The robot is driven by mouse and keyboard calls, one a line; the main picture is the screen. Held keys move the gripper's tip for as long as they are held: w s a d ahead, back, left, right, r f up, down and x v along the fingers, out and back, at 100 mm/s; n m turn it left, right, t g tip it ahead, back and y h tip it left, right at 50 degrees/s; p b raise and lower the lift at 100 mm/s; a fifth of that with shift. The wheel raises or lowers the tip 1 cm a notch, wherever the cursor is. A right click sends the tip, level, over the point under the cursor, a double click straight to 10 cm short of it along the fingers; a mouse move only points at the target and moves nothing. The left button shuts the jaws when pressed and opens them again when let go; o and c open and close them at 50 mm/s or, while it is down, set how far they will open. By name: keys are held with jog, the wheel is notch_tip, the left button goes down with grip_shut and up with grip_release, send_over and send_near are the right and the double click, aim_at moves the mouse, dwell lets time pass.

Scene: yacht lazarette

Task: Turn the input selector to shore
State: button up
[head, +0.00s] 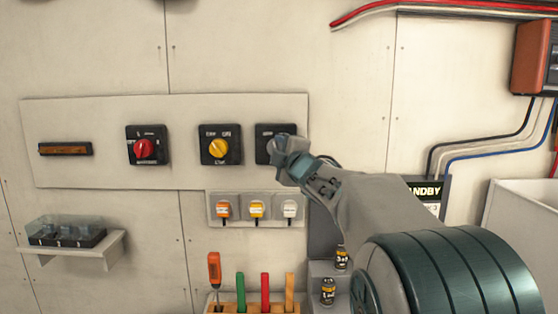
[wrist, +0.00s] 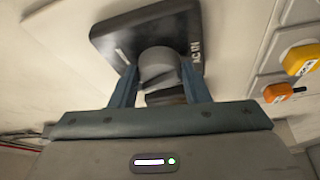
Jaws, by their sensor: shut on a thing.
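The input selector is a black square plate (wrist: 115,35) with a round grey knob (wrist: 158,63) in the wrist view. Lettering that seems to read "AC IN" runs along one edge of the plate. In the head view the plate (head: 266,131) is the rightmost of three on the wall panel, and my gripper and arm hide its knob. My gripper (wrist: 160,92) is shut on the knob, with one blue-grey finger on each side. Which marked position the knob points to cannot be read.
Plates with a red knob (head: 143,149) and a yellow knob (head: 218,148) sit left of the selector. A shelf (head: 75,246), upright tools (head: 215,270) and a STANDBY display (head: 428,190) are nearby.

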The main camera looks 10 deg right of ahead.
jog(key=m+t+h+b, duration=0.1)
jog(key=m+b, duration=0.2)
jog(key=b, duration=0.2)
jog(key=m+t+h+b, duration=0.1)
jog(key=m+b, duration=0.3)
jog(key=b, duration=0.2)
jog(key=f+m+t+h+b, duration=0.1)
jog(key=m+b, duration=0.3)
jog(key=b, duration=0.1)
jog(key=shift+a, duration=0.25)
jog(key=shift+r+m+t+h+b, duration=0.2)
jog(key=shift+m+t+h+b, duration=0.15)
jog(key=shift+b, duration=0.25)
jog(key=o, duration=1)
jog(key=b+v, duration=0.3)
jog(key=v, duration=1)
jog(key=shift+s+d+b, duration=0.1)
jog(key=shift+s+b, duration=0.2)
jog(key=shift+s, duration=0.1)
